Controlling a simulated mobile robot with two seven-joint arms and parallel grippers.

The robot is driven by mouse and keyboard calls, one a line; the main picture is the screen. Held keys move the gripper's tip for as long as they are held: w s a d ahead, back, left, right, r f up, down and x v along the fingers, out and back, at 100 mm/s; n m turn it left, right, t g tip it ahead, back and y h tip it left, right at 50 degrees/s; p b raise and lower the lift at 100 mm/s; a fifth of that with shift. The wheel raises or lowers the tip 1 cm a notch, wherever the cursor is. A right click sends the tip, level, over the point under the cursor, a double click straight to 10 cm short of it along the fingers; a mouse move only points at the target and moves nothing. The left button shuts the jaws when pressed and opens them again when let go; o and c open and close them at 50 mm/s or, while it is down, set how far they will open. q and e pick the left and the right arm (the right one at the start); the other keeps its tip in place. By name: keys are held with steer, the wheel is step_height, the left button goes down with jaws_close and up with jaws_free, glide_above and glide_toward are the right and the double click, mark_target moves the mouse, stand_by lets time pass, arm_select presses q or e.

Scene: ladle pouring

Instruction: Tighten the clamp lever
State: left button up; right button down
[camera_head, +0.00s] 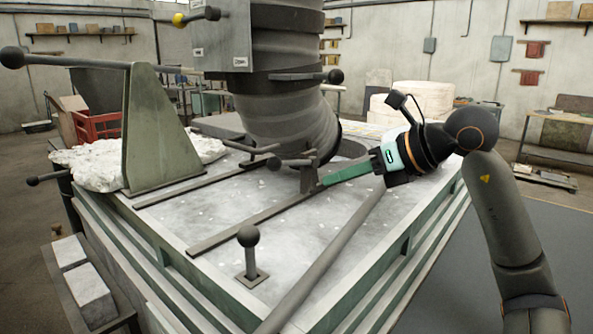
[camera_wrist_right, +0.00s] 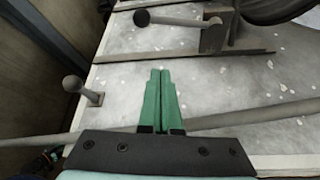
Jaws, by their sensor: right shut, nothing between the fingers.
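Several dark levers with ball knobs show, and I cannot tell for sure which is the clamp lever. One lever (camera_head: 290,163) with a round knob sticks out left from a bracket at the foot of the ribbed column; it also shows at the top of the wrist view (camera_wrist_right: 175,21). My right gripper (camera_head: 322,181) reaches in from the right, its green fingers pointing left, close to that bracket. In the wrist view its fingers (camera_wrist_right: 160,72) are together and empty, with the lever beyond their tips; I see no contact. My left gripper is out of view.
A short ball-topped lever (camera_head: 248,238) stands on the pale, speckled tabletop (camera_head: 215,220). A long grey bar (camera_head: 325,265) slopes across the near right side. Flat rails (camera_head: 255,219) run along the table. A green triangular plate (camera_head: 158,140) stands at the left.

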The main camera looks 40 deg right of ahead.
mark_target(288, 162)
steer(key=p+x, duration=0.2)
steer(key=x, duration=0.8)
steer(key=shift+w+r+p, duration=0.1)
steer(key=shift+p, duration=0.25)
steer(key=r, duration=0.1)
steer(key=r+p, duration=0.2)
steer(key=shift+w+d+r, duration=0.4)
steer(key=shift+d+r+m+y, duration=0.15)
steer(key=shift+r+m+y, duration=0.25)
steer(key=shift+r+y, duration=0.15)
steer(key=shift+d+r+m+y, duration=0.15)
steer(key=shift+r+m+y, duration=0.25)
steer(key=shift+r, duration=0.1)
steer(key=shift+d+r+m+t+y+b, duration=0.2)
steer(key=shift+d+r+m+y, duration=0.2)
steer(key=shift+r+m+y, duration=0.2)
steer(key=shift+d+r+m+t+y+b, duration=0.1)
steer(key=shift+d+r+m+t+y, duration=0.1)
steer(key=shift+d+r+m+y, duration=0.4)
steer(key=shift+a, duration=0.2)
steer(key=shift+f, duration=0.1)
